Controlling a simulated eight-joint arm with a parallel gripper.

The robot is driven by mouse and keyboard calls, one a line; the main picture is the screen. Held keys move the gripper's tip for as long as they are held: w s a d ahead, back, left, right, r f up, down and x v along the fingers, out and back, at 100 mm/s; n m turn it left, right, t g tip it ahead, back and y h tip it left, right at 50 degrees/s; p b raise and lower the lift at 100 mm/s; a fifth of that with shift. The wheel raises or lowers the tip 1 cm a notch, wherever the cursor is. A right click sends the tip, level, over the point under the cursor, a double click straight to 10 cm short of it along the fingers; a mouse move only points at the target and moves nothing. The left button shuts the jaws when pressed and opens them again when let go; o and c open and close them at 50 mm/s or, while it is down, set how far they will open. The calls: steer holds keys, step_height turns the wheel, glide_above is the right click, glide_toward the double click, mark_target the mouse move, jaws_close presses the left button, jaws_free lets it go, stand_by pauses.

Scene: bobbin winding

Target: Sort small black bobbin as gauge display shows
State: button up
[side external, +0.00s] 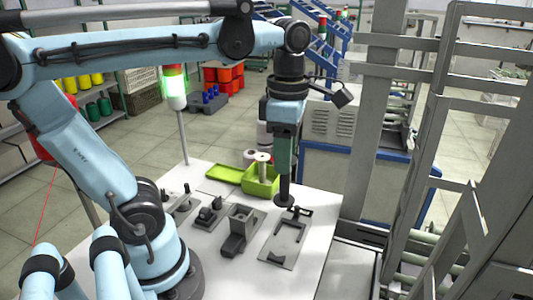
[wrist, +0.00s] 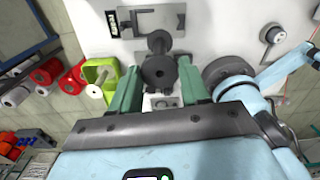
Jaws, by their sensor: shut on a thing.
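My gripper (side external: 284,172) points straight down over the white table and is shut on the small black bobbin (side external: 284,201). In the wrist view the bobbin (wrist: 158,68) sits between the green fingers, its two round flanges showing, its far end clear of the fingertips. The bobbin is upright near the back of a grey plate with a U-shaped frame (side external: 287,240); I cannot tell whether it touches anything. A small dark box by that plate (side external: 302,211), seen in the wrist view with a light face (wrist: 111,22), looks like the gauge display; its reading is too small to read.
A green bin (side external: 262,186) holding a pale spool stands just behind left of the bobbin, with a shallow green tray (side external: 224,173) beside it. Grey fixtures (side external: 238,229) stand left along the table. A metal frame (side external: 376,130) rises at the right. A signal lamp (side external: 175,86) glows green.

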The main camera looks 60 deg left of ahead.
steer(key=w+a+n, duration=0.2)
steer(key=a+n, duration=0.5)
steer(key=a, duration=1.1)
steer(key=s+a+n, duration=0.2)
steer(key=s+a, duration=0.1)
steer(key=a, duration=0.5)
steer(key=s+a+n, duration=0.3)
steer(key=a, duration=0.4)
step_height(320, 180, down, 10)
steer(key=shift+d+m, duration=0.2)
steer(key=shift+m, duration=0.1)
steer(key=shift+f, duration=1)
steer(key=o, duration=0.9)
